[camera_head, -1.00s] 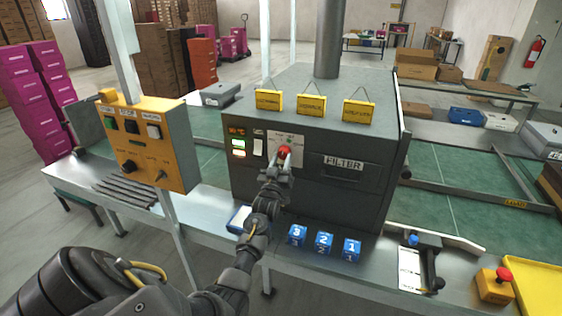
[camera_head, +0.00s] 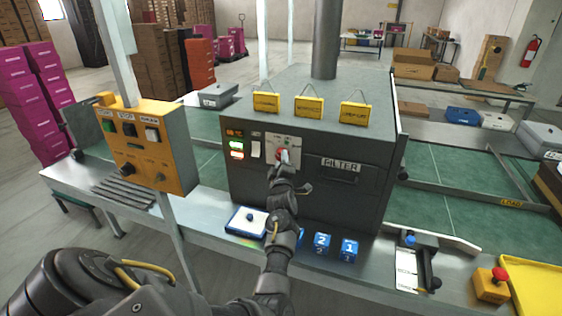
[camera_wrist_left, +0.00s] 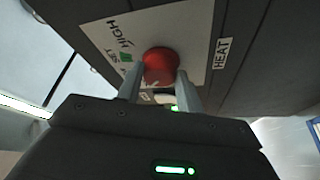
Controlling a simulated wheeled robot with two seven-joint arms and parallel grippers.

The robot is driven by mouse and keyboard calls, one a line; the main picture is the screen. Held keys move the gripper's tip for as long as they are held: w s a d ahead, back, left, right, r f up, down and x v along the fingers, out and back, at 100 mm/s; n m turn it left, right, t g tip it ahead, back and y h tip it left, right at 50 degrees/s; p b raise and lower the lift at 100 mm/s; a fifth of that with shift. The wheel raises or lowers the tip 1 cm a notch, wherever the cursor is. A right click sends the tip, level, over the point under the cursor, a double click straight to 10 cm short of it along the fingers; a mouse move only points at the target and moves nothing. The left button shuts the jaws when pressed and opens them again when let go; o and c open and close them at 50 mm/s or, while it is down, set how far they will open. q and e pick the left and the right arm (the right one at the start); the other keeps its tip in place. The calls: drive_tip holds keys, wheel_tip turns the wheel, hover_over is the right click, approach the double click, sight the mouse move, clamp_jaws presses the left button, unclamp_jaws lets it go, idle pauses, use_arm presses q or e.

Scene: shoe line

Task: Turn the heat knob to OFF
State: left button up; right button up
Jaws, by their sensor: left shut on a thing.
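The red heat knob (camera_head: 281,153) sits on a pale plate (camera_head: 296,146) on the front of the dark grey machine. It also shows in the left wrist view (camera_wrist_left: 159,65), beside the printed words HEAT, HIGH and SET. The OFF mark cannot be made out. My left gripper (camera_head: 283,162) is at the plate, with its two fingers (camera_wrist_left: 159,80) shut on the knob from either side. The gripper hides part of the knob in the head view. My right gripper is not in view.
Left of the knob are lit displays (camera_head: 236,150) and a white switch (camera_head: 256,150). A FILTER drawer (camera_head: 340,168) is to the right. A yellow control box (camera_head: 150,148) stands at left.

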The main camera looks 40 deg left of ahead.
use_arm(q)
drive_tip(key=shift+r+n+g, duration=0.1)
drive_tip(key=shift+n+g, duration=0.5)
drive_tip(key=shift+n, duration=1.1)
drive_tip(key=o, duration=1)
